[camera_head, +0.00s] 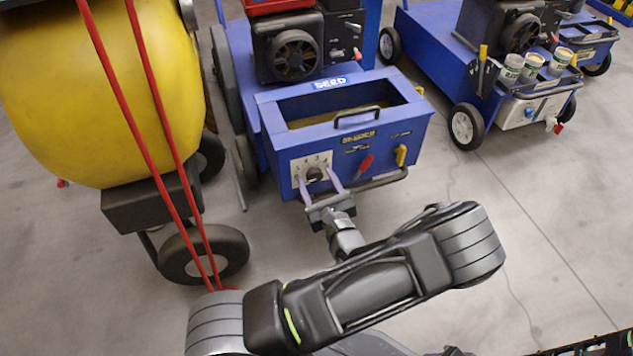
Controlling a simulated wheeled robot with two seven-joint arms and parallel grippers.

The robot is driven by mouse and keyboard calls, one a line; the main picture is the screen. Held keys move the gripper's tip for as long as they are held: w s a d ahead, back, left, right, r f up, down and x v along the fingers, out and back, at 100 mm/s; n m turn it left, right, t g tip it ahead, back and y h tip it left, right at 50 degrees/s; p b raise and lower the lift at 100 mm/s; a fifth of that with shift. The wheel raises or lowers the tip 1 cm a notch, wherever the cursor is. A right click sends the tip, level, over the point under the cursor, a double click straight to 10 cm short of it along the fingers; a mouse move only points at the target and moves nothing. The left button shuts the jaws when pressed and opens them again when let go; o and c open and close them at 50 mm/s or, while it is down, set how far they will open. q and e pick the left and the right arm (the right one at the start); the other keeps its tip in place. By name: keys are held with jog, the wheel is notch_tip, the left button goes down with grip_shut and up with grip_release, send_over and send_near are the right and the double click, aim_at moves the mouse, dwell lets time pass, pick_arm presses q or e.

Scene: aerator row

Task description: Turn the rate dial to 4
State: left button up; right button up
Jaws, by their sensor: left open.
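The rate dial (315,174) is a dark knob on a pale numbered plate (301,165), on the front of a blue seed box (290,148). The numbers are too small to read surely, and I cannot tell where the knob points. My left gripper (318,182) is open in front of the plate. Its two fingers stand on either side of the knob, one left and one right. I cannot tell whether they touch it. My right gripper is not in view.
A red lever (365,164) and a yellow lever (401,155) sit right of the dial. A black handle (357,117) crosses the box front. A yellow tank (95,90) on wheels stands left. Another blue machine (455,70) stands right, with clear floor between.

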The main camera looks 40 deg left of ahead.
pick_arm(q)
grip_shut()
dwell(0.7)
